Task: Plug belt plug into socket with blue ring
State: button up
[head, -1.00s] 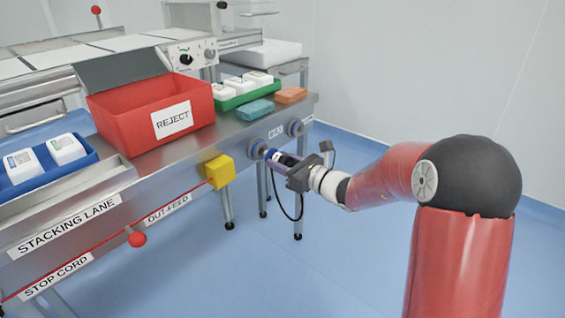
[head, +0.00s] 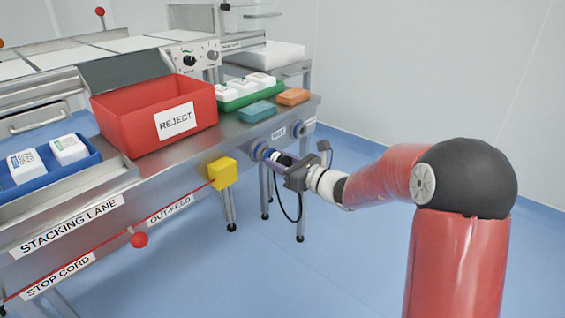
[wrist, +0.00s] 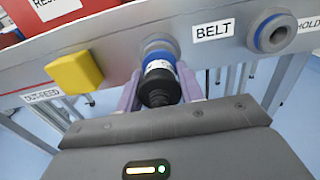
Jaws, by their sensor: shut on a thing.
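The belt plug (wrist: 160,84) has a black rear body, a white label band and a blue front part. My gripper (head: 276,157) is shut on it, with a pale purple finger on each side in the wrist view. The plug's front meets the socket with the blue ring (wrist: 159,49), left of the BELT label (wrist: 212,30), and appears lined up with it. The plug hides most of the socket's opening, so I cannot tell how deep it sits. A black cable (head: 279,208) hangs in a loop below my gripper.
A second socket (wrist: 272,33) with a slate-blue ring, beside the HOLD label (wrist: 308,24), is to the right. A yellow box (wrist: 75,73) juts out on the left. A red reject bin (head: 151,113) stands above. Floor space in front is clear.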

jog(key=shift+x, duration=1)
dwell(0.3)
jog(key=o, duration=1.3)
jog(key=v, duration=0.8)
jog(key=s+a+r+n+g+h+p, duration=0.15)
jog(key=s+n+g, duration=0.25)
jog(key=s+n, duration=0.4)
jog(key=s+a+r+n+g+h+p, duration=0.1)
jog(key=s+r+n+g+h, duration=0.15)
jog(key=s+n, duration=0.55)
jog(key=s+d+r+n+t+h+p, duration=0.1)
jog(key=s+d+n+h+p, duration=0.1)
jog(key=s+d+n+h, duration=0.7)
jog(key=s+d+h, duration=0.1)
jog(key=s+d, duration=0.6)
jog(key=d, duration=0.1)
jog(key=shift+s+n+p, duration=0.3)
jog(key=shift+p, duration=0.05)
